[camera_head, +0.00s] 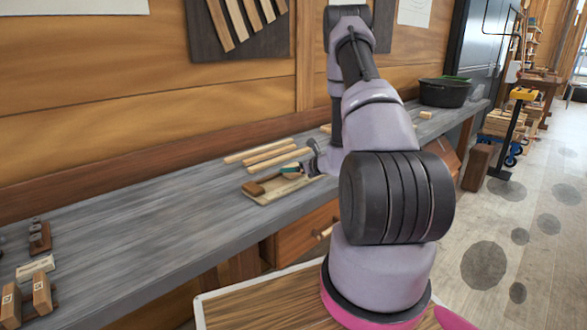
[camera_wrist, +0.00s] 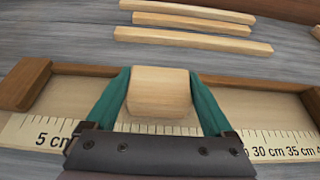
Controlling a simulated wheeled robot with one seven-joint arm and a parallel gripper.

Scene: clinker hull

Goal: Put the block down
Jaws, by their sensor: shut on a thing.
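A pale wooden block (camera_wrist: 160,92) sits between the two green fingers of my gripper (camera_wrist: 158,100) in the wrist view. The fingers are shut on its left and right sides. Below it lies a shallow wooden tray with a dark rim (camera_wrist: 68,68) and a ruler scale (camera_wrist: 28,130) along its near side. I cannot tell whether the block touches the tray floor. In the head view, my gripper (camera_head: 300,170) is over the tray (camera_head: 262,197) on the grey bench, and my arm hides part of that area; the block is not clear there.
Several pale wooden strips (camera_wrist: 190,40) lie on the bench (camera_head: 130,220) just behind the tray. Wooden tools (camera_head: 38,240) and blocks (camera_head: 40,290) stand at the bench's left end. A black tub (camera_head: 443,93) stands at the far right end. The bench left of the tray is clear.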

